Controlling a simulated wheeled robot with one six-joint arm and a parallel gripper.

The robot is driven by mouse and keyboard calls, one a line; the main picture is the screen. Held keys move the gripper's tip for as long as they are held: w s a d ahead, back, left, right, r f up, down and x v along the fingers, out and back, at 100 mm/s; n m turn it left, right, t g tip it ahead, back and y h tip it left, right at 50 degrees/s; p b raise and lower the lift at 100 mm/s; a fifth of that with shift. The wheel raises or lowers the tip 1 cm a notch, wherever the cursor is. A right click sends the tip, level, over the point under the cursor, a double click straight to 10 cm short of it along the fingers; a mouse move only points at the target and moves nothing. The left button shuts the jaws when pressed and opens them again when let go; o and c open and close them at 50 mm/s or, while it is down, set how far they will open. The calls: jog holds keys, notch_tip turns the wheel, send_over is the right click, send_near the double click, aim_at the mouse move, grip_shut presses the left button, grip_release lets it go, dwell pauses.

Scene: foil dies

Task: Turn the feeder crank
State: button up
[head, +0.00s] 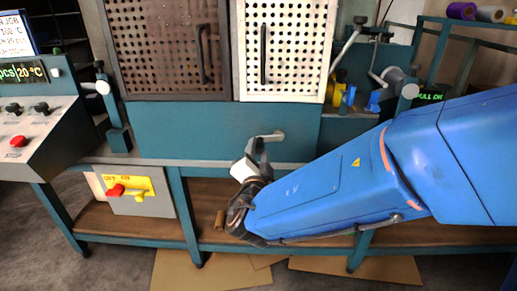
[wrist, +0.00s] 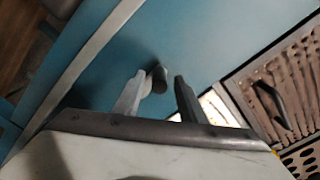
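My gripper (head: 257,152) is in front of the teal panel below the two perforated doors. Its two fingers stand apart in the wrist view (wrist: 158,92). A short pale handle with a dark round end (wrist: 158,79) shows between and beyond the fingertips; I cannot tell whether they touch it. In the head view a pale grey handle (head: 270,136) sticks out at the fingertips. It may be the feeder crank, but no label shows this. Another crank-like arm with a grey round hub (head: 404,88) is at the right.
The brown door (head: 165,45) and white door (head: 284,45) have dark handles. A control console (head: 35,130) stands at the left, with a red-and-yellow switch box (head: 130,192) below. Yellow and blue parts sit right of the doors. A lower shelf (head: 290,220) runs underneath.

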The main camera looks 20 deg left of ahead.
jog(key=v, duration=1.5)
jog(key=shift+a, duration=0.1)
